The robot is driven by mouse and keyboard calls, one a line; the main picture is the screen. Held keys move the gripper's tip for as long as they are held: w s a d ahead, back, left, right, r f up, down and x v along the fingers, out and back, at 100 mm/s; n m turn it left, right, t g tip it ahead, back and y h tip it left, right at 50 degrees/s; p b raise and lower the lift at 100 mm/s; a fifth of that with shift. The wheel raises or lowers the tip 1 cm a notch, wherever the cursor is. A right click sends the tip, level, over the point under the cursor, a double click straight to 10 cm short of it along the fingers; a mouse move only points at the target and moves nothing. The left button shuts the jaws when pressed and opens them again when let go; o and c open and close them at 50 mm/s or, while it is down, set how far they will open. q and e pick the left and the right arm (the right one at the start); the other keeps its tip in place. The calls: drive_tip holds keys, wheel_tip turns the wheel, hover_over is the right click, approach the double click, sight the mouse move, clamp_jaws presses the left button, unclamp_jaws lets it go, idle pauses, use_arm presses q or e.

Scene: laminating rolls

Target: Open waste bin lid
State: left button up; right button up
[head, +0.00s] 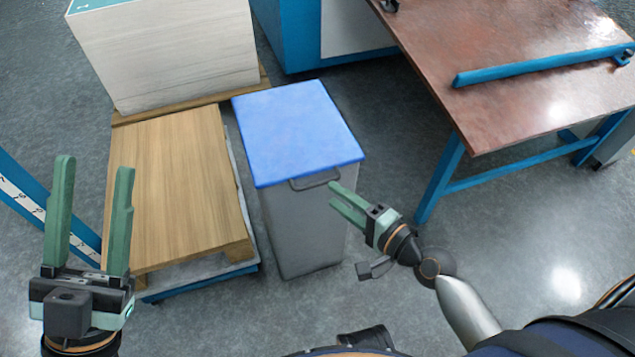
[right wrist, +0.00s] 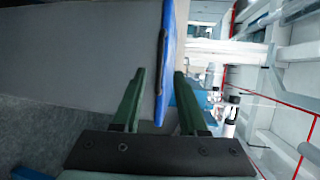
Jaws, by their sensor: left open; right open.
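The waste bin (head: 306,220) is a tall grey box standing on the floor in the middle of the head view. Its flat blue lid (head: 297,130) is closed and has a dark handle (head: 315,181) on its near edge. My right gripper (head: 340,196) is open beside the lid's near right edge, close to the handle. In the right wrist view the blue lid's edge (right wrist: 165,60) runs down between the two green fingers (right wrist: 158,98), apparently without being gripped. My left gripper (head: 94,185) is open and empty at the far left, well away from the bin.
A wooden pallet-like platform (head: 175,185) stands just left of the bin, with a large pale stack (head: 170,50) behind it. A brown-topped table (head: 510,50) with blue legs is on the right. Floor in front of the bin is clear.

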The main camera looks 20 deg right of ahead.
sight(318, 183)
drive_tip(key=b+x, duration=0.1)
drive_tip(key=x, duration=0.5)
drive_tip(key=shift+w+a+f, duration=0.15)
drive_tip(key=shift+w, duration=0.05)
drive_tip(key=shift+c, duration=0.4)
